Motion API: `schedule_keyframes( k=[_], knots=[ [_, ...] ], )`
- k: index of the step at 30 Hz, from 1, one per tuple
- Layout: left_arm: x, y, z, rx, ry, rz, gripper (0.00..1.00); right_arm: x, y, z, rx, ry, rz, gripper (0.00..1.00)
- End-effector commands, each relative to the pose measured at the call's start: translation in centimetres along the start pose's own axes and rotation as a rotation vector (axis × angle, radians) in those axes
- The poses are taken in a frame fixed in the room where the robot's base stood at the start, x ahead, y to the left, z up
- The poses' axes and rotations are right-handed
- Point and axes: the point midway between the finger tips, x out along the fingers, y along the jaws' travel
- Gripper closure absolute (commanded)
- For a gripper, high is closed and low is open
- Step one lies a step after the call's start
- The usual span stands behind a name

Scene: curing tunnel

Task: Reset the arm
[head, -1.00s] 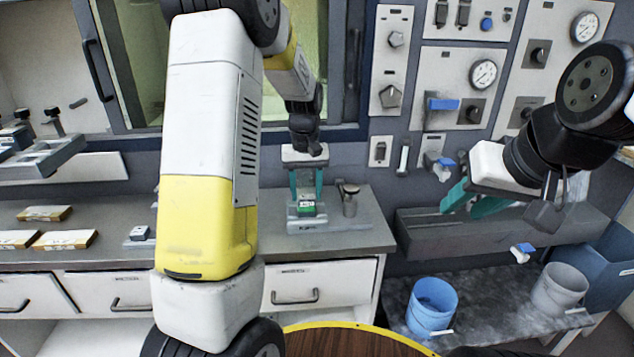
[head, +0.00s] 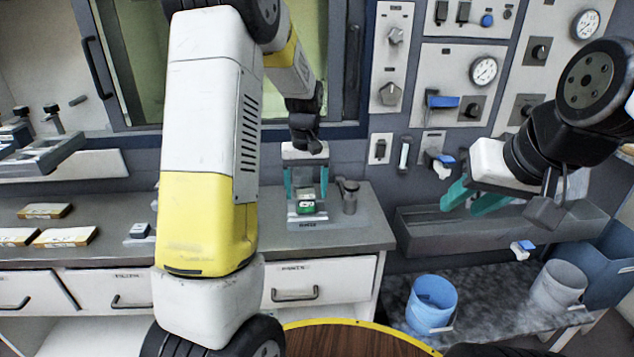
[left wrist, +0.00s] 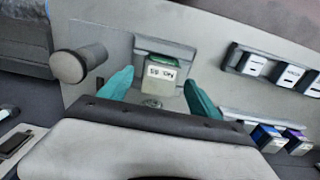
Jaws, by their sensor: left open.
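My left gripper (head: 306,189) is open above the counter, with its two teal fingers on either side of a small green-and-white block (head: 307,204). The block sits on a small grey stand (head: 310,224). In the left wrist view my left gripper (left wrist: 160,88) has its fingers apart, and the block (left wrist: 160,76) with a printed label lies between and beyond them; I see gaps beside it. My right gripper (head: 476,200) hangs at the right in front of the wall, its teal fingers apart with nothing visible between them.
A grey cylinder with a knob (head: 349,195) stands close to the right of the stand. Flat labelled boxes (head: 64,237) lie on the counter at left. A long grey trough (head: 480,230), a blue bucket (head: 432,303) and a pale bucket (head: 558,287) are at right.

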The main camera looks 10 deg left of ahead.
Motion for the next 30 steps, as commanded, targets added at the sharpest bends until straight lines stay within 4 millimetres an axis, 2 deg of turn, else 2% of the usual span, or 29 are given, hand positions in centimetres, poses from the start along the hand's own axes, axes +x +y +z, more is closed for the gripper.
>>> schedule_keyframes(
  k=[9,17,20,23,27,30],
  knots=[
    [-5.3,0.1,-0.1,0.001,0.005,0.003,0.28,0.0,0.0,0.0,0.0,0.0,0.0,0.64],
    [-8.1,-0.2,0.6,0.008,0.016,0.017,0.28,0.0,0.0,0.0,0.0,0.0,0.0,0.64],
    [-10.0,-0.7,2.3,0.029,0.049,0.053,0.28,0.0,0.0,0.0,0.0,0.0,0.0,0.64],
    [-12.5,-1.3,5.1,0.066,0.104,0.105,0.28,0.0,0.0,0.0,0.0,0.0,0.0,0.64],
    [-15.4,-2.3,9.8,0.13,0.196,0.172,0.28,0.0,0.0,0.0,0.0,0.0,0.0,0.64],
    [-16.7,-2.9,13.2,0.176,0.267,0.208,0.28,0.0,0.0,0.0,0.0,0.0,0.0,0.64]
  ],
)
